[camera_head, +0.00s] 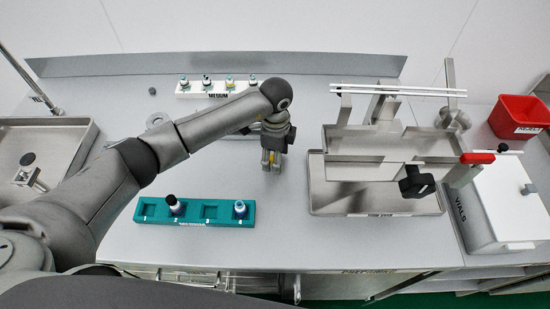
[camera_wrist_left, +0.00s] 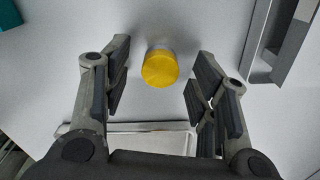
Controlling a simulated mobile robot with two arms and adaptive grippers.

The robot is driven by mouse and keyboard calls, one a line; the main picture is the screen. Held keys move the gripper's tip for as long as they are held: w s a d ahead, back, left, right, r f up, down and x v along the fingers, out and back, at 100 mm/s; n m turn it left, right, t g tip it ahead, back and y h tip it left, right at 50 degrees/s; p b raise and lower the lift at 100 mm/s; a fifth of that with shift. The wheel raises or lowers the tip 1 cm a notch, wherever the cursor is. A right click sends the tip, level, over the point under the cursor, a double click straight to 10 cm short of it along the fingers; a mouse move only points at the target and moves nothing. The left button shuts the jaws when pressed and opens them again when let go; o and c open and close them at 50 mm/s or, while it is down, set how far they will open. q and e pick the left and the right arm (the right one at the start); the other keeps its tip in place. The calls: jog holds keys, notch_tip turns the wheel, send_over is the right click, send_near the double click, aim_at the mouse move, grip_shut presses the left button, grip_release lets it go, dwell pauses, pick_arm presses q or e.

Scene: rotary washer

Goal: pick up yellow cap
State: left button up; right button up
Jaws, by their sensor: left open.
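The yellow cap (camera_wrist_left: 160,68) shows in the left wrist view, round and seen from above, with a pale rim behind it. It lies between and beyond the fingers of my left gripper (camera_wrist_left: 160,95), which is open, with clear space on both sides of the cap. In the head view my left gripper (camera_head: 270,162) points down over the counter, left of the steel washer, and a bit of yellow shows between its fingers. Whether the fingertips are level with the cap is hard to tell. My right gripper is not in view.
A teal rack (camera_head: 150,211) with two vials stands in front. A white rack (camera_head: 200,94) with several bottles stands at the back. The steel washer and tray (camera_head: 320,195) are at right, near a white box (camera_head: 512,195) and red bin (camera_head: 520,115). A sink (camera_head: 88,145) is at left.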

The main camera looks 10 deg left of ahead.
pick_arm(q)
jog(key=c, duration=0.8)
jog(key=shift+r, duration=0.1)
